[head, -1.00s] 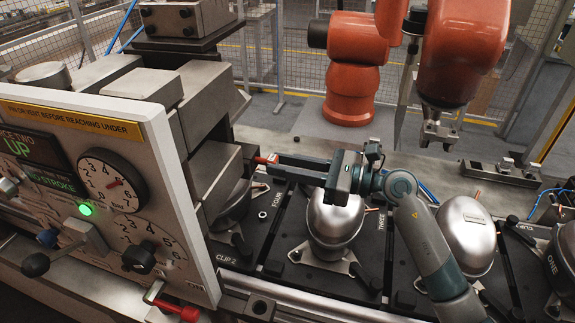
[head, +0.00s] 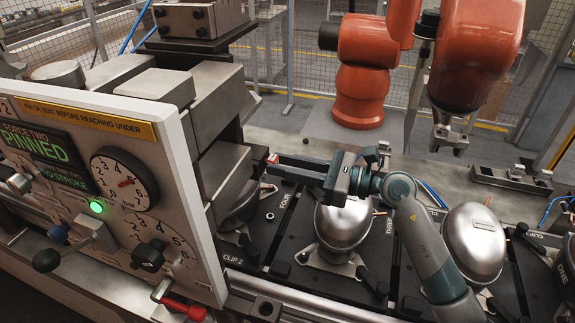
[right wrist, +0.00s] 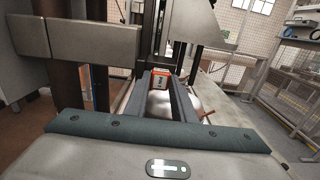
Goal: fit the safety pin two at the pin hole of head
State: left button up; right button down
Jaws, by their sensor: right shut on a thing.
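My right gripper (head: 272,165) reaches left across the pallets to the press head (head: 222,170). It is shut on the red end of safety pin two (head: 272,158). The red end also shows between the two fingers in the right wrist view (right wrist: 159,80). The pin's red end is against the right side of the steel block; its shaft is hidden, and so is the pin hole. The panel display (head: 38,145) reads PINNED in green, above a line reading NO STROKE. My left gripper is not in view.
The control panel (head: 190,200) stands close at the left, with another red-handled pin (head: 185,308) at its lower edge. Silver compressor shells (head: 345,225) on black pallets lie under and beside my right arm. An orange robot arm (head: 475,50) hangs at the back right.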

jog(key=shift+a, duration=0.2)
jog(key=c, duration=1.4)
grip_release()
jog(key=shift+w, duration=0.1)
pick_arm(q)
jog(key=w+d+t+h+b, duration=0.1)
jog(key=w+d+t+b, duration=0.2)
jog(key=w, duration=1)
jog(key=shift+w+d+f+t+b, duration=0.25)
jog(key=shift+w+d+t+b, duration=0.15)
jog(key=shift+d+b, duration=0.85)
pick_arm(e)
jog(key=v, duration=1.2)
